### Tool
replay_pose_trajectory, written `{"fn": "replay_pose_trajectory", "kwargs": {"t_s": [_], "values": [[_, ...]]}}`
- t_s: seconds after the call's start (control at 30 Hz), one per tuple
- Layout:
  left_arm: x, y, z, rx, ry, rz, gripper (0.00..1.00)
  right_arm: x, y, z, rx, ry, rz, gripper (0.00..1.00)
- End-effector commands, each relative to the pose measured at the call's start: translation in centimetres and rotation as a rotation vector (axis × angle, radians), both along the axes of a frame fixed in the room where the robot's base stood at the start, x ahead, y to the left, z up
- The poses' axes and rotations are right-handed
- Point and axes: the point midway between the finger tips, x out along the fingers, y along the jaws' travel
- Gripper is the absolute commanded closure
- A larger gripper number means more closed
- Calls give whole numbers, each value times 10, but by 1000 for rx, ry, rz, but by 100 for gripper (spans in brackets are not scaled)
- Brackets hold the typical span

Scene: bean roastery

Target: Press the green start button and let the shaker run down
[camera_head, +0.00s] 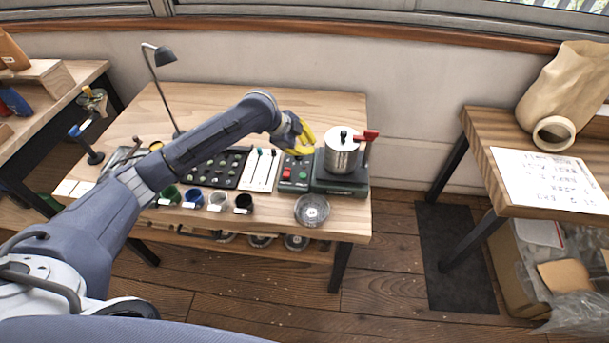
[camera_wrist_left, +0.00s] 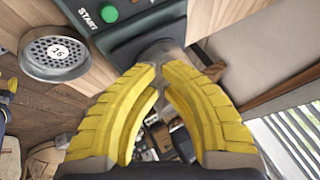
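The green start button (camera_wrist_left: 108,13) shows in the left wrist view beside the white word START on a dark panel. In the head view the dark green control box (camera_head: 296,187) has a red button (camera_head: 287,173) on its left. The shaker (camera_head: 342,184) stands just to its right and carries a lidded silver pot (camera_head: 341,157) with a red handle (camera_head: 366,136). My left gripper (camera_head: 304,138) is over the back of the box. In the left wrist view its yellow fingertips (camera_wrist_left: 160,72) meet with nothing seen between them, apart from the green button in the picture. My right gripper is not in view.
A round sieve marked 16 (camera_wrist_left: 57,52) lies at the table's front right corner, in front of the shaker. Several small cups, a dark bean tray (camera_head: 212,165) and a white card with spoons (camera_head: 262,170) stand left of the box. A desk lamp (camera_head: 164,56) rises behind.

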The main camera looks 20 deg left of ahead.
Motion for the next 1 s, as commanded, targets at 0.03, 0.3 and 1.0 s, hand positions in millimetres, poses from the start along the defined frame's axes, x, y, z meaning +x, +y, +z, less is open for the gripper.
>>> {"fn": "replay_pose_trajectory", "kwargs": {"t_s": [0.03, 0.3, 1.0], "values": [[-1, -2, 1, 3, 1, -7, 100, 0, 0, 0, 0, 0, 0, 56], [-3, -3, 0, 6, 3, -14, 100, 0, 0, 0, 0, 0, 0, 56], [-3, -3, -51, 4, 6, -12, 100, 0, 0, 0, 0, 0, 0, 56]]}}
